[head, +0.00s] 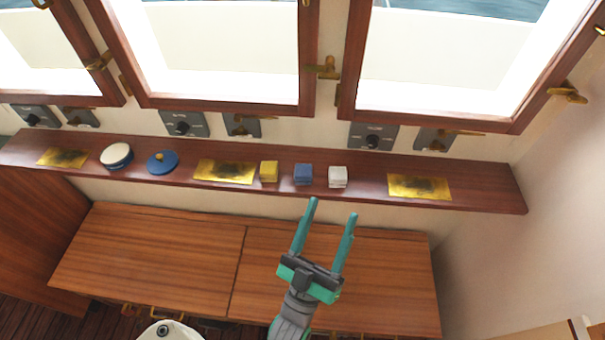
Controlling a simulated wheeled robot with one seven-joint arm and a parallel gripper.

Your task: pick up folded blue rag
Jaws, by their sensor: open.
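The folded blue rag (303,174) is a small blue block-like stack on the narrow wooden shelf (480,200) under the windows. It sits between a yellow folded rag (269,171) on its left and a white folded rag (338,176) on its right, with small gaps on both sides. My gripper (332,207) has two teal fingers, spread open and empty. In the picture its fingertips lie just below the shelf's front edge, below and slightly right of the blue rag, apart from it.
Brass plates, one at the right (420,187), lie flat. Switch panels (373,136) line the wall behind. A wooden cabinet top (150,255) below is clear.

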